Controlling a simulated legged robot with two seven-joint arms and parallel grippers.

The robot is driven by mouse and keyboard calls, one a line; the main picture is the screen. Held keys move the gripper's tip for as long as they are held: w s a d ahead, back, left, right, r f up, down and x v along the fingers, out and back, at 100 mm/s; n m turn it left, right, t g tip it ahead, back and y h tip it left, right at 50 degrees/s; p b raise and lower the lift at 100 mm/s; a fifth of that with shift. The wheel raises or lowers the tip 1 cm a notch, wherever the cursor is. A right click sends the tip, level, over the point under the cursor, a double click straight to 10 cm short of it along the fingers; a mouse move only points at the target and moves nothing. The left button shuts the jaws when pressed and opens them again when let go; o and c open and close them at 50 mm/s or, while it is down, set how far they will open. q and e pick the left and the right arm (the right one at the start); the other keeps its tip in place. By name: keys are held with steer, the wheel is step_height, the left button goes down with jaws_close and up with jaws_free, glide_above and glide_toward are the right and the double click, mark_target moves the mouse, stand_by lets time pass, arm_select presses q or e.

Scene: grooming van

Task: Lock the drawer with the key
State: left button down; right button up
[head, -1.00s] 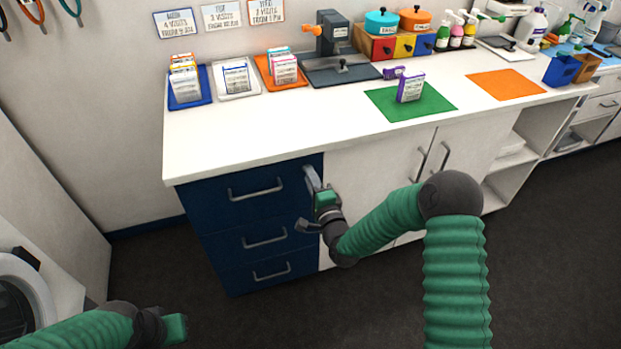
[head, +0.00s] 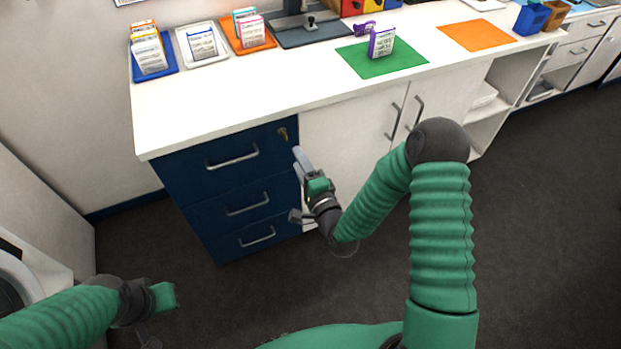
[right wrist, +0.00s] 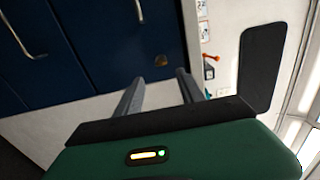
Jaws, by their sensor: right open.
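A blue drawer unit stands under the left end of the counter, and its top drawer (head: 215,170) looks closed. A small brass key or lock (head: 283,134) sits at the drawer's upper right corner. It also shows as a brass spot in the right wrist view (right wrist: 161,61); I cannot tell its turn. My right gripper (head: 298,155) is open and empty, just below and right of the brass piece and apart from it. In the right wrist view its two fingers (right wrist: 160,76) point towards it. My left gripper (head: 168,296) is low at the left, its fingers unclear.
The white counter (head: 240,110) above holds card trays, a green mat (head: 382,58) with a purple box (head: 381,42), and an orange mat (head: 477,35). White cupboard doors (head: 350,140) stand right of the drawers. The dark floor in front is clear.

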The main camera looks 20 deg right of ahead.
steer(key=s, duration=0.8)
steer(key=shift+s+d, duration=0.15)
step_height(320, 180, down, 6)
steer(key=s+a+n+g+y, duration=0.1)
steer(key=a+n+g, duration=0.1)
steer(key=n+g, duration=0.75)
steer(key=s+d+r+n+g+h, duration=0.1)
steer(key=s+r+n+g, duration=0.2)
steer(key=s, duration=0.4)
steer(key=s+d+r+n+g+h, duration=0.1)
steer(key=s+r+n+g, duration=0.15)
steer(key=s+n, duration=0.4)
step_height(320, 180, up, 15)
steer(key=m+p, duration=0.1)
steer(key=p, duration=1.5)
steer(key=shift+s+a+p, duration=0.15)
steer(key=shift+s+p, duration=0.15)
steer(key=shift+p, duration=0.05)
